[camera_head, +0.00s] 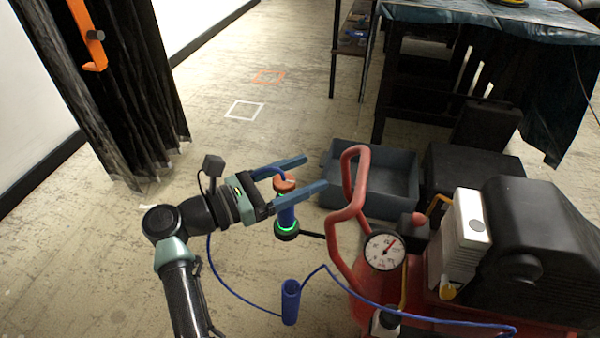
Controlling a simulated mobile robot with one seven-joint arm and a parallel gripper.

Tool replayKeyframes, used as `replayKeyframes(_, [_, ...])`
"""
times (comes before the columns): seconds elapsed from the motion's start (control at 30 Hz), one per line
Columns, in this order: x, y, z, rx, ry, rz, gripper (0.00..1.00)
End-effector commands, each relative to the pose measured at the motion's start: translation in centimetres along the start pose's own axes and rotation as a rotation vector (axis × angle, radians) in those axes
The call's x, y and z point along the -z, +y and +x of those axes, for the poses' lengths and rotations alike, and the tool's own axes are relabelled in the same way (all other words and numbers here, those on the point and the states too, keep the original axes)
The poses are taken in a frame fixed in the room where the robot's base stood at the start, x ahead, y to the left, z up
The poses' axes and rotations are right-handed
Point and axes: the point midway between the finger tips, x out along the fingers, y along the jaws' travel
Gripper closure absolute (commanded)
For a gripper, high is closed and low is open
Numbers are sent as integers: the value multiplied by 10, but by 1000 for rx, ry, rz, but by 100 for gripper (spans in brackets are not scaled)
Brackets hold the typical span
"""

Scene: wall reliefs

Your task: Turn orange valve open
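The orange valve (285,183) shows as a small orange cap on top of an upright blue cylinder (287,215). A green glowing ring on a black collar circles the cylinder's lower end. My gripper (316,173) reaches in from the left with its two long blue fingers apart. The nearer finger overlaps part of the blue cylinder. I cannot tell whether either finger touches the valve.
A red compressor with a curved red handle (350,215) and a round gauge (384,251) stands right of the valve. A blue-grey crate (390,213) lies behind. A blue hose (385,308) loops in front. Dark curtain (120,90) at left; open floor between.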

Motion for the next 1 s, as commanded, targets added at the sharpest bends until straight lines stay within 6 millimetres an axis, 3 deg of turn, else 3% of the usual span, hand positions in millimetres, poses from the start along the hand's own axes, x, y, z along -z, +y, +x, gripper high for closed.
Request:
replayKeyframes(0.27, [-1,1,-1,-3,-1,3,24])
replayKeyframes(0.43, [-2,2,-13,-6,-1,2,24])
replayKeyframes(0.8, [-2,2,-91,-8,0,0,24])
replayKeyframes(1.0, [-1,1,-121,-5,-1,2,24])
